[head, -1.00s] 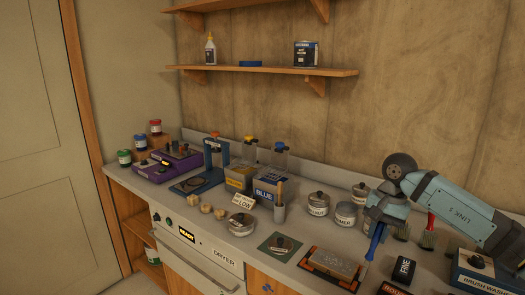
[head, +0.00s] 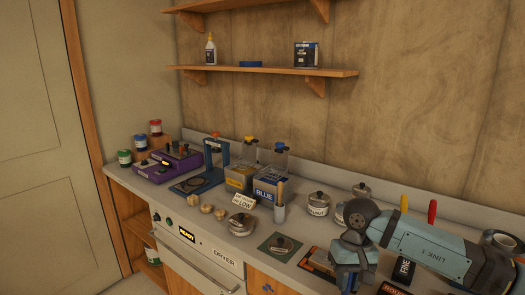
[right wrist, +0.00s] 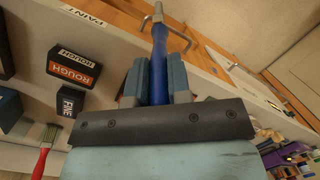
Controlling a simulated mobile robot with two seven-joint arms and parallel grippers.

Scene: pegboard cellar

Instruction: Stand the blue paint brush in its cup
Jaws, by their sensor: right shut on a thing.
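My right gripper (right wrist: 155,82) is shut on the blue paint brush (right wrist: 158,62), whose blue handle runs out between the fingers in the right wrist view. I cannot tell whether this is the brush's own cup. My left gripper is not in view.
Labelled blocks, ROUGH (right wrist: 76,69) and FINE (right wrist: 71,100), sit close by. A red-handled brush (right wrist: 41,160) and a yellow-handled one (head: 404,203) are behind my arm.

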